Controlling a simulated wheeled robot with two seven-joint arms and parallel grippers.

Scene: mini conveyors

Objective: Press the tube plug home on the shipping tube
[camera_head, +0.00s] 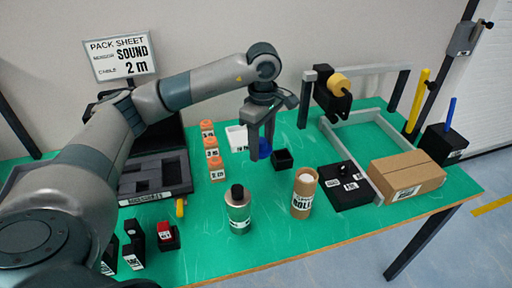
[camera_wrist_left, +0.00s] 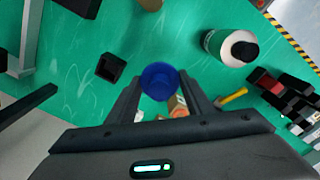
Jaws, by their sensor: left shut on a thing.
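My left gripper (camera_head: 262,150) points down above the middle of the green table. It is shut on a blue cup-shaped piece, which looks like the tube plug (camera_head: 265,149). In the left wrist view the plug (camera_wrist_left: 159,80) sits between the fingertips of my left gripper (camera_wrist_left: 160,92). The shipping tube (camera_head: 302,196), a brown labelled cylinder with a pale top, stands upright near the front edge. It is to the right of and nearer than the gripper, apart from the plug. My right gripper is not in view.
A small black open box (camera_head: 282,160) is beside the gripper. A black block (camera_head: 345,190) and a cardboard box (camera_head: 406,176) are at right. Orange-lidded jars (camera_head: 214,163) stand left. A grey frame (camera_head: 357,77) is behind.

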